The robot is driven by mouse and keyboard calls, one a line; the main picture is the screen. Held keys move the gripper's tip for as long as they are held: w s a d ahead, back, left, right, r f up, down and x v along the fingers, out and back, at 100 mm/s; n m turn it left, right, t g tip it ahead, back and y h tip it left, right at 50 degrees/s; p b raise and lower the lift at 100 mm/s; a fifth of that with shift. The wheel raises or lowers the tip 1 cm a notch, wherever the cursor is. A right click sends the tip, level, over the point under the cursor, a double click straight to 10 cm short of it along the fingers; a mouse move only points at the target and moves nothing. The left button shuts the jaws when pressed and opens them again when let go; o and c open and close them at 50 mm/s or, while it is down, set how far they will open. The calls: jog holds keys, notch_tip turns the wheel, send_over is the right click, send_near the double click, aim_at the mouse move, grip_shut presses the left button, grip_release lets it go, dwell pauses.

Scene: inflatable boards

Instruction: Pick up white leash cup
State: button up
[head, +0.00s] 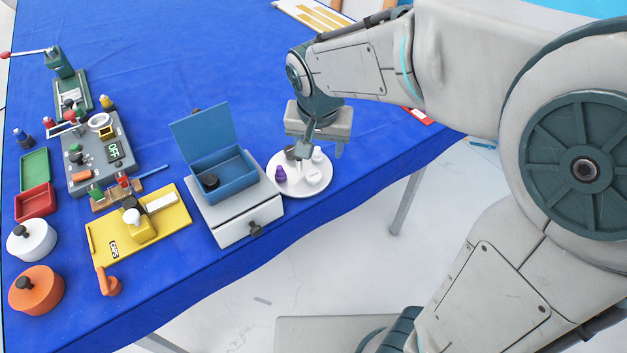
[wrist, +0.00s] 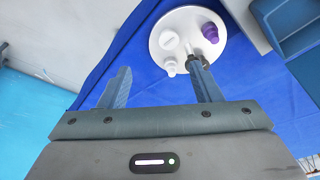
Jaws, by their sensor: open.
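A round white tray (head: 300,191) near the table's front edge holds several small pieces. A low round white piece (head: 314,177) sits at its right front, also in the wrist view (wrist: 168,40). A smaller, narrower white piece (head: 318,156) stands behind it, also in the wrist view (wrist: 170,67). I cannot tell for certain which is the white leash cup. A purple piece (head: 280,174) and a dark grey piece (head: 292,153) share the tray. My gripper (head: 325,146) is open and empty, above the tray's back side. In the wrist view one finger overlaps the dark piece.
A blue open-lidded box (head: 222,165) on a grey drawer unit (head: 240,212) stands just left of the tray. Further left are a yellow board (head: 165,228), a grey device (head: 95,150) and round pots. Blue cloth behind the tray is clear.

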jog(key=a+f, duration=0.1)
jog(key=a, duration=0.1)
send_over(314, 176)
jog(key=s, duration=0.2)
jog(key=f, duration=0.7)
jog(key=shift+a+f, duration=0.2)
jog(key=shift+a, duration=0.1)
jog(key=shift+x, duration=3.05)
jog(key=shift+w+d+r, duration=0.1)
jog(key=shift+w+d, duration=0.05)
jog(key=shift+c, duration=0.4)
jog(key=c, duration=0.9)
